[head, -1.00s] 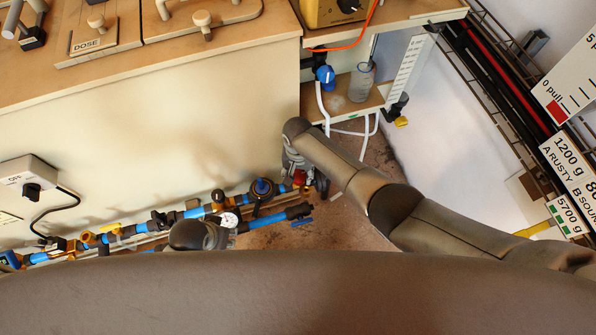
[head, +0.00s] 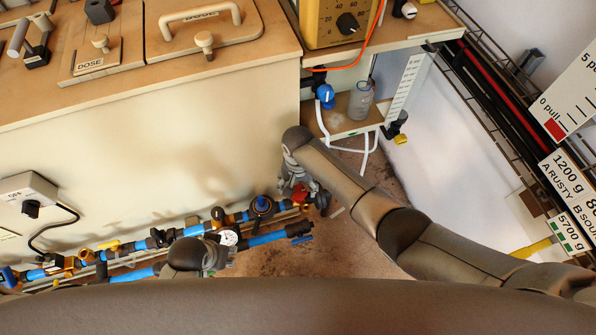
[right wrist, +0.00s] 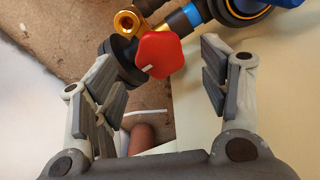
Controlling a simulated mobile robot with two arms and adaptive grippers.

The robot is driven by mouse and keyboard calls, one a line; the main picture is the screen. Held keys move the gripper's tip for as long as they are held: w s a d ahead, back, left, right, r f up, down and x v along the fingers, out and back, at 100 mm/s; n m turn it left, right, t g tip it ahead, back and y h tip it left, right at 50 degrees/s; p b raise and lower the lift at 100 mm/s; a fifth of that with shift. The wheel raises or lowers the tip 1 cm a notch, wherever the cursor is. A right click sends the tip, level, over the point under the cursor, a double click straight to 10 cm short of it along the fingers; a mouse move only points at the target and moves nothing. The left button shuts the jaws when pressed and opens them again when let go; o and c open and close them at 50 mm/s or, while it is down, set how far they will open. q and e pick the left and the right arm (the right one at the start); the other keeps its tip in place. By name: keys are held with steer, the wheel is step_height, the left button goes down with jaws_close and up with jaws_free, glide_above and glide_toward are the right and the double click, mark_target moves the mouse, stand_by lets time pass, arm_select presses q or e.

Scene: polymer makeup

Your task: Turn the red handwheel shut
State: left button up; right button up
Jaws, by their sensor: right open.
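The red handwheel (head: 299,194) is at the right end of the blue pipe run, low beside the cream cabinet. In the right wrist view the handwheel (right wrist: 159,52) is a red knob with a small white mark, beside a black disc and a brass fitting. My right gripper (head: 302,181) is at the handwheel. Its fingers (right wrist: 157,75) are open, and the handwheel appears between their tips, closer to the left finger. Contact cannot be told. My left gripper (head: 218,255) is by the pipes near a white gauge; its fingers are mostly hidden.
The blue pipes (head: 265,238) carry several valves and a white gauge (head: 229,238). The cream cabinet (head: 150,150) stands behind them. A shelf with a bottle (head: 361,100) and white hoses (head: 365,150) is above right of my right gripper. Brown floor lies around the pipe end.

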mark_target(298, 193)
step_height(298, 193, up, 8)
steer(key=shift+r, duration=0.2)
stand_by(0.7)
steer(key=s+d+f+n+t+y, duration=0.1)
steer(key=s+d+f+y, duration=0.1)
steer(key=s+d+f, duration=0.6)
steer(key=s+d+n+t+h, duration=0.2)
steer(key=s+d, duration=1.1)
arm_select(q)
steer(key=s+a+f+g+p, duration=0.1)
steer(key=s+f+p, duration=0.3)
steer(key=s+p, duration=0.5)
steer(key=s+a+f+p, duration=0.2)
steer(key=s+f+p, duration=0.3)
steer(key=s+p, duration=0.4)
steer(key=shift+s+a+g+p, duration=0.15)
steer(key=shift+s+g+p, duration=0.25)
steer(key=shift+s, duration=0.5)
arm_select(e)
steer(key=s+d+f+g, duration=0.1)
steer(key=s+f, duration=0.3)
steer(key=s, duration=0.5)
steer(key=s+d+f+g, duration=0.1)
steer(key=s+f, duration=0.3)
steer(key=s, duration=0.6)
steer(key=shift+d+f, duration=0.3)
steer(key=shift+d, duration=0.15)
